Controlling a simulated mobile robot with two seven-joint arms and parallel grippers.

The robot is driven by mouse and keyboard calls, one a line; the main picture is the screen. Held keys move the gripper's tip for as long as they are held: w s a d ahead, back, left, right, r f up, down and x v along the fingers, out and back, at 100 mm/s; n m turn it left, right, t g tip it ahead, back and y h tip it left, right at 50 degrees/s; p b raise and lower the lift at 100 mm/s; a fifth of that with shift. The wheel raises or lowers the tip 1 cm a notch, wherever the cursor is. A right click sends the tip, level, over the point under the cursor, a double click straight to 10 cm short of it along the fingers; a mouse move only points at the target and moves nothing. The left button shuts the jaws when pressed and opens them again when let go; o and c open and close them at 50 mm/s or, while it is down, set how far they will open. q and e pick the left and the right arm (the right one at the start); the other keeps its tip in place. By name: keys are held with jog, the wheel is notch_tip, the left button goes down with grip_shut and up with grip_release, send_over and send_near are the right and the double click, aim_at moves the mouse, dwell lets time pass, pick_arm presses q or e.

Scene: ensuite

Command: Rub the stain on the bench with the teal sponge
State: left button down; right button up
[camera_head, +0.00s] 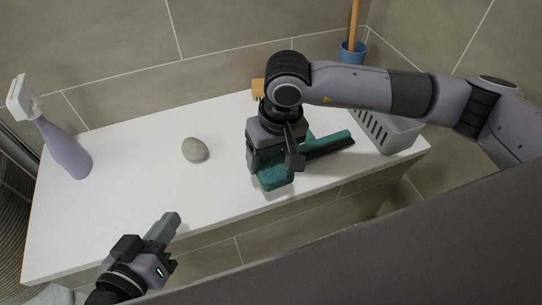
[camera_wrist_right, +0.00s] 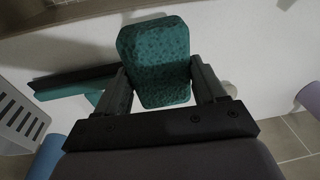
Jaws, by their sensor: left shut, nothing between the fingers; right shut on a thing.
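The teal sponge (camera_head: 274,180) is between the fingers of my right gripper (camera_head: 270,162), which is shut on it at the front middle of the white bench (camera_head: 130,205). The right wrist view shows the sponge (camera_wrist_right: 155,60) gripped from both sides by the fingers. It is low at the bench top; I cannot tell whether it touches. No stain shows on the visible bench top; the right arm and sponge hide part of it. My left gripper (camera_head: 169,226) is shut and empty near the bench's front edge, at the lower left.
A teal and black squeegee-like tool (camera_head: 330,144) lies just right of the sponge. A grey basket (camera_head: 396,135) stands at the right end. A grey stone (camera_head: 195,150) and a lilac spray bottle (camera_head: 65,150) stand left. A blue cup (camera_head: 352,52) is behind. The left-middle bench is clear.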

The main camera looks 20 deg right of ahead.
aim_at(269, 157)
jog(key=shift+r+p, duration=0.55)
jog(key=shift+r, duration=1)
